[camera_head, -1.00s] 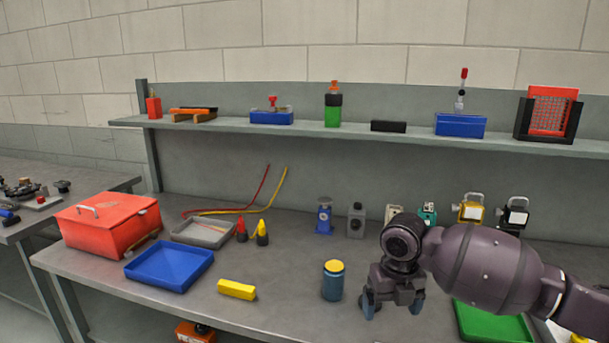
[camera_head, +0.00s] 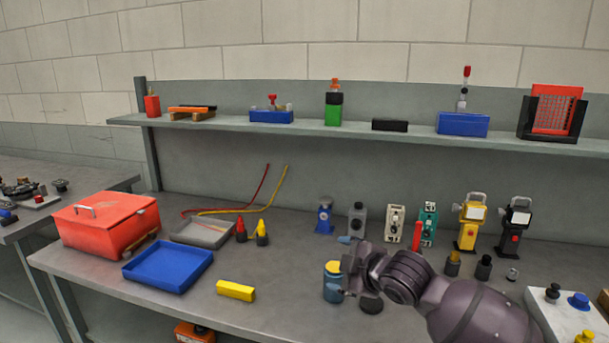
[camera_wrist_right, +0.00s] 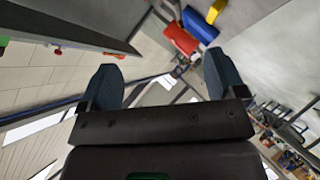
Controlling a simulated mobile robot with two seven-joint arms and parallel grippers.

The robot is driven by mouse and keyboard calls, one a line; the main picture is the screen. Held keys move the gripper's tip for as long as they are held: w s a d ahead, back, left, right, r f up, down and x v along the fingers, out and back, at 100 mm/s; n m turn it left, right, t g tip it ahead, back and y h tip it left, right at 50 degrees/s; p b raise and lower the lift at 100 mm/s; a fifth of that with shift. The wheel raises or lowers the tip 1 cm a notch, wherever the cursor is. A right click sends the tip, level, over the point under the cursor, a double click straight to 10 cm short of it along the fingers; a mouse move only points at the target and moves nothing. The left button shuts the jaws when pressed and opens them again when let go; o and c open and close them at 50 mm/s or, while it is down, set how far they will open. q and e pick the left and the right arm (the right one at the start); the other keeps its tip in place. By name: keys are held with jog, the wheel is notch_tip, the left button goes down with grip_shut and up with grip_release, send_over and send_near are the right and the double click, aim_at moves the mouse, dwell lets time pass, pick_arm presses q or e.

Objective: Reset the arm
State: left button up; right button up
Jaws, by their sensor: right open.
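My right gripper (camera_head: 339,266) is in the head view, with its arm coming in from the lower right. It points left over the workbench (camera_head: 290,300), and its blue fingers are apart with nothing seen held between them. My left gripper is not in view.
A red toolbox (camera_head: 105,228), blue tray (camera_head: 142,277) and yellow block (camera_head: 236,291) are on the bench's left part. Yellow (camera_head: 470,222) and black (camera_head: 514,226) devices stand at the back right. A shelf (camera_head: 355,132) runs above. Bench around the yellow block is clear.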

jog(key=s+d+f+m+h, duration=0.2)
jog(key=s+d+f+m, duration=0.3)
jog(key=s+f, duration=0.5)
jog(key=s+d+f+m+h, duration=0.3)
jog(key=s+d+f+m, duration=0.3)
jog(key=s, duration=0.7)
jog(key=s+d+f+m+h, duration=0.2)
jog(key=s+d+f+m, duration=0.4)
jog(key=s+f, duration=0.5)
notch_tip(320, 180, down, 3)
jog(key=d, duration=0.2)
jog(key=shift+s+d+h, duration=0.35)
jog(key=shift+s+h, duration=0.05)
